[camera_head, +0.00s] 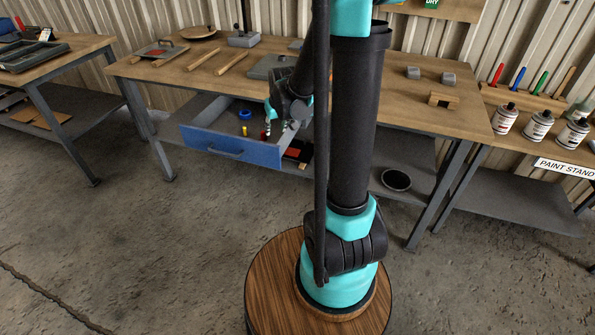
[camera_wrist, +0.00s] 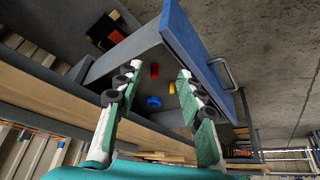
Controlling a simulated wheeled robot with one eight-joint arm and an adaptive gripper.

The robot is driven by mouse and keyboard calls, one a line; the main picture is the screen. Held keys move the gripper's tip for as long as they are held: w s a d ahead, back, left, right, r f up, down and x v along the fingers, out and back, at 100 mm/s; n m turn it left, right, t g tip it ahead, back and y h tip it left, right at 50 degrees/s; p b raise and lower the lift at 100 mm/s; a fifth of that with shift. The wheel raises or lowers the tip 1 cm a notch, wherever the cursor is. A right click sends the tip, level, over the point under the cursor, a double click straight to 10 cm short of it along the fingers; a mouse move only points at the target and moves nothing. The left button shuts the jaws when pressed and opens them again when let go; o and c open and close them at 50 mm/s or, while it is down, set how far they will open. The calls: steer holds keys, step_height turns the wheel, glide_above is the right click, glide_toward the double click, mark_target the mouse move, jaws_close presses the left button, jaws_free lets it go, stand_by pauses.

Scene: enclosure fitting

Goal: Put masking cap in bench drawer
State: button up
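The bench drawer (camera_head: 230,147) with a blue front is pulled open under the middle workbench. It also shows in the wrist view, its blue front (camera_wrist: 193,45) at the upper right. Inside lie a small blue round piece (camera_head: 246,115), a yellow piece (camera_head: 244,130) and a red piece. In the wrist view the red piece (camera_wrist: 155,70), yellow piece (camera_wrist: 172,87) and blue piece (camera_wrist: 154,101) show between my fingers. I cannot tell which, if any, is the masking cap. My gripper (camera_wrist: 158,75) is open and appears empty, above the drawer.
The workbench top (camera_head: 440,105) holds wooden strips, grey blocks and a small wooden block (camera_head: 443,99). A dark round dish (camera_head: 396,180) sits on the lower shelf. A paint stand with spray cans (camera_head: 505,120) is at the right. The floor in front is clear.

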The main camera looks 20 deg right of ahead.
steer(key=s+d+f+m+g, duration=0.1)
steer(key=s+d+f, duration=0.1)
steer(key=s, duration=2.1)
steer(key=shift+s, duration=0.35)
steer(key=shift+o, duration=0.4)
steer(key=shift+f, duration=0.1)
